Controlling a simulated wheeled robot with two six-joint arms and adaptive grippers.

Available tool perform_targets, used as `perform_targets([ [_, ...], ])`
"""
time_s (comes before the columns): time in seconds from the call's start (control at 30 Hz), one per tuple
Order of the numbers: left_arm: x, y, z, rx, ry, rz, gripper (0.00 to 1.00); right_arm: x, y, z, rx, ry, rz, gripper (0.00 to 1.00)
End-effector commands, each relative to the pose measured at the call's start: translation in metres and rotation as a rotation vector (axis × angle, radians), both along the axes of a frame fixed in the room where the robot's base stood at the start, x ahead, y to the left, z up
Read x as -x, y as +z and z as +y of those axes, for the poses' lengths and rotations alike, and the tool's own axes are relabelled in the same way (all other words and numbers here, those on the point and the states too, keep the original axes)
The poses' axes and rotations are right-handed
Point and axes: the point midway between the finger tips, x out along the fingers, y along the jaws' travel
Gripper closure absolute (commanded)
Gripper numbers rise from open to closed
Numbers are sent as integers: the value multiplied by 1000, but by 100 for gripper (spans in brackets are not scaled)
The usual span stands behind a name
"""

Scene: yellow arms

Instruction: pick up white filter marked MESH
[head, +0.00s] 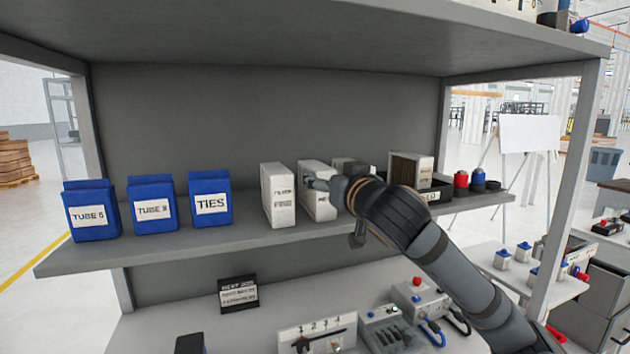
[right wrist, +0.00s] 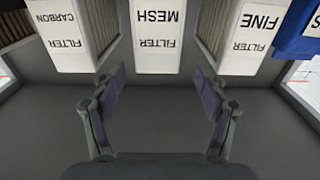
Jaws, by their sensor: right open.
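The white filter marked MESH (head: 320,207) stands upright on the shelf in the head view, partly covered by my right gripper (head: 313,184). In the right wrist view the MESH filter (right wrist: 155,38) is upside down at the top middle. My right gripper (right wrist: 160,75) is open there, its fingers apart on either side of the filter's line. Nothing is held between them. Whether a finger touches the filter cannot be told. My left gripper is not in view.
The FINE filter (head: 278,195) stands close on the left, and the CARBON filter (right wrist: 75,35) on MESH's other side. Blue TIES (head: 210,197) and TUBE pouches (head: 153,205) stand further left. A black bin (head: 440,193) sits to the right. The upper shelf (head: 300,35) overhangs.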

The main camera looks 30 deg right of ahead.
Motion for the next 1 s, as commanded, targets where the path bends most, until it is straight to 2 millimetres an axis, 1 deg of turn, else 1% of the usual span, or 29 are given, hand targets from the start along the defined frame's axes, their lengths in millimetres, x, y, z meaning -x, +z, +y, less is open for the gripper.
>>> perform_targets([
  [0.03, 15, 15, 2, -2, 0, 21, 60, -9, 7, -2, -9, 2, 5, 26],
  [0.1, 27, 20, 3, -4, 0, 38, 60, -19, 6, -4, -8, 3, 4, 26],
  [0.17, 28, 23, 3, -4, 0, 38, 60, -24, 4, -6, -7, 1, 3, 26],
  [0.27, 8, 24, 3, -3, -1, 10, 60, -28, 2, -7, -2, -1, 3, 26],
  [0.3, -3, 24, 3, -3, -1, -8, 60, -29, 1, -7, 0, -1, 2, 26],
  [0.37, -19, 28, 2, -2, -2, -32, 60, -30, 2, -8, 0, -1, 2, 26],
  [0.4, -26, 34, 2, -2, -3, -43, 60, -33, 4, -8, -4, 0, 3, 26],
  [0.47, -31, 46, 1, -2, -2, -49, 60, -42, 9, -11, -6, 0, 6, 26],
  [0.5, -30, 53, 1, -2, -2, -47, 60, -49, 12, -13, -7, 0, 5, 26],
  [0.57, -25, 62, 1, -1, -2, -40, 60, -59, 14, -16, -7, 0, 5, 26],
  [0.6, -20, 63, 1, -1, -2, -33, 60, -65, 11, -17, -8, 1, 4, 26],
  [0.7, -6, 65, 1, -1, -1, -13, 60, -76, 9, -20, -5, 0, 3, 26],
  [0.8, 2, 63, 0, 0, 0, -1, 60, -79, 7, -21, -1, -1, 3, 26],
  [0.93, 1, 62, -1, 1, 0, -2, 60, -78, 6, -21, 0, -2, 2, 26],
  [0.97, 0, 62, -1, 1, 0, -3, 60, -78, 6, -21, 0, -2, 2, 28],
  [1.0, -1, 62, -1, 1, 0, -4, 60, -78, 6, -21, 0, -1, 2, 33],
])
